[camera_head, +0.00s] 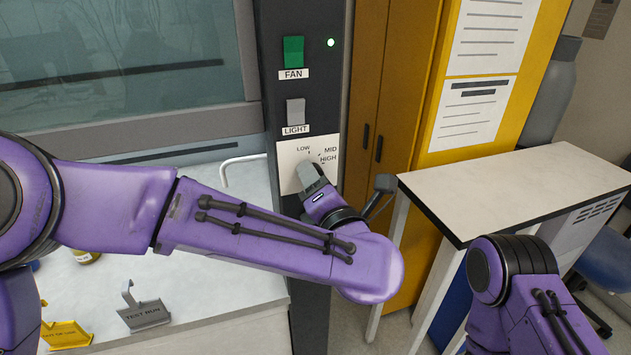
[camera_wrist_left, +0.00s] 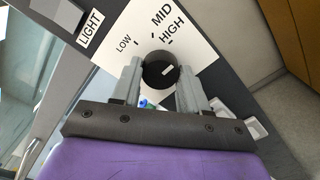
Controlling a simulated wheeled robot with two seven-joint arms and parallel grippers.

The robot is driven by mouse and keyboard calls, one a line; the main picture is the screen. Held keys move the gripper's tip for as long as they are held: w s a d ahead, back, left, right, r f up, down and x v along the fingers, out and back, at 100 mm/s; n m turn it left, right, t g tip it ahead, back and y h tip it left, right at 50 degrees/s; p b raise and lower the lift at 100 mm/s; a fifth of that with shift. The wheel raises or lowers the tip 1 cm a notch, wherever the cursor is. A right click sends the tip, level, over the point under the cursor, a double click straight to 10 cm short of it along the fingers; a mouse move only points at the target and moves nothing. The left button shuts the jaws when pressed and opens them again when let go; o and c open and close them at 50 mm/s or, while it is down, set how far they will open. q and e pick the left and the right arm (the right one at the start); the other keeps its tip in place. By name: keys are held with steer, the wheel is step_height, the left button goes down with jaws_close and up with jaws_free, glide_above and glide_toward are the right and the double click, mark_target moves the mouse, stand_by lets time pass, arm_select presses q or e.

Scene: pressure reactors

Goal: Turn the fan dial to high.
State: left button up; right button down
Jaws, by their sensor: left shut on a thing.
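The fan dial (camera_wrist_left: 158,70) is a round black knob on a white plate (camera_head: 292,182) marked LOW, MID and HIGH, set in a dark panel. In the left wrist view my left gripper (camera_wrist_left: 160,82) has one grey finger on each side of the dial and is shut on it. A short white mark on the dial's face slants up and right; which label it lines up with I cannot tell exactly. In the head view my left gripper (camera_head: 311,180) reaches the plate and hides most of the dial. My right gripper is out of view.
A yellow cabinet (camera_head: 410,60) and a white-topped table (camera_head: 520,190) stand to the right. A TEST RUN sign (camera_head: 143,313) stands on the left worktop.

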arm_select(q)
steer(key=o, duration=1.1)
steer(key=shift+c, duration=0.2)
steer(key=shift+s, duration=0.1)
steer(key=b+v, duration=0.4)
steer(key=v, duration=0.6)
steer(key=shift+s, duration=0.25)
steer(key=shift+d, duration=0.1)
